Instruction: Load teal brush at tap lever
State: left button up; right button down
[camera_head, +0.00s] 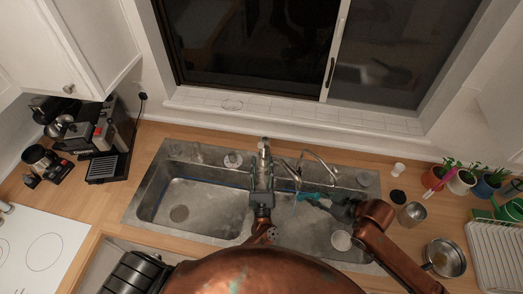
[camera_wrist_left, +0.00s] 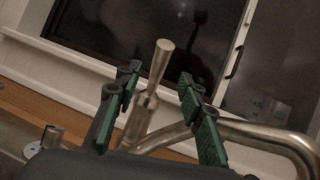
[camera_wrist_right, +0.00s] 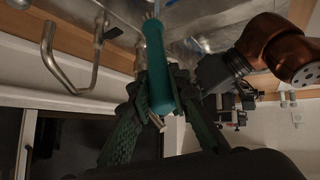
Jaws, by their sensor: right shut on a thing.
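A teal brush (camera_head: 313,199) is held by my right gripper (camera_head: 336,208) over the right sink basin. In the right wrist view, the teal handle (camera_wrist_right: 158,65) lies between the shut fingers (camera_wrist_right: 163,105); its far end is hard to make out. My left gripper (camera_head: 263,170) is at the tap behind the sink divider. In the left wrist view, its green-padded fingers (camera_wrist_left: 160,92) are open, one on each side of the upright metal tap lever (camera_wrist_left: 163,58). I cannot tell whether they touch it. The curved tap spout (camera_head: 315,158) reaches to the right.
The double sink (camera_head: 150,215) has a left basin with a drain. A white round item (camera_head: 341,240) is in the right basin. A metal cup (camera_head: 411,214), a pot (camera_head: 444,258), potted plants (camera_head: 462,181) and a dish rack (camera_head: 492,255) stand right. A coffee machine (camera_head: 108,140) stands left.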

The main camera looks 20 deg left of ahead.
pick_arm(q)
jog(key=shift+v, duration=2.15)
jog(key=shift+c, duration=0.6)
